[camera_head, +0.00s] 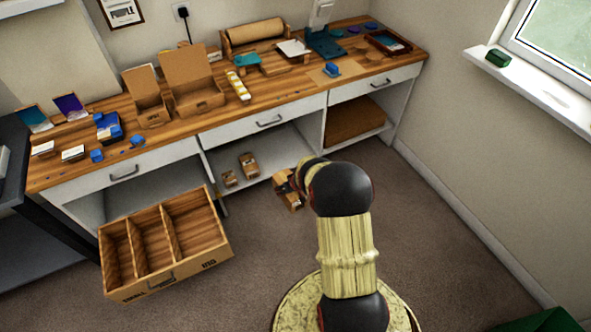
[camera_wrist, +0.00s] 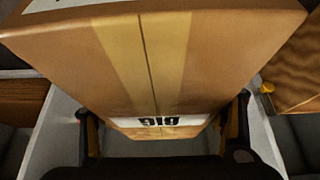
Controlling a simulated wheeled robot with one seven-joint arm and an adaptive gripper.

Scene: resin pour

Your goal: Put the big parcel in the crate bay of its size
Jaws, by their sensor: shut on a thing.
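The big parcel (camera_wrist: 205,65) is a brown cardboard box with a tan tape strip and a white label reading BIG, upside down in the wrist view. My gripper (camera_wrist: 162,128) is shut on it, one finger at each side. In the head view the parcel (camera_head: 292,203) is small and partly hidden by my arm, in front of the bench's lower shelf. The wooden crate (camera_head: 165,285) stands to the left, below the bench front. It has three empty-looking bays, widening to the right. Its front reads SMALL at left and BIG at right, under the widest bay.
Two smaller parcels (camera_head: 249,165) sit on the white lower shelf (camera_head: 280,160). The workbench (camera_head: 290,90) above carries open boxes, a paper roll and blue and teal items. Carpet is clear between crate and my arm. A green object (camera_head: 540,321) is at the bottom right.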

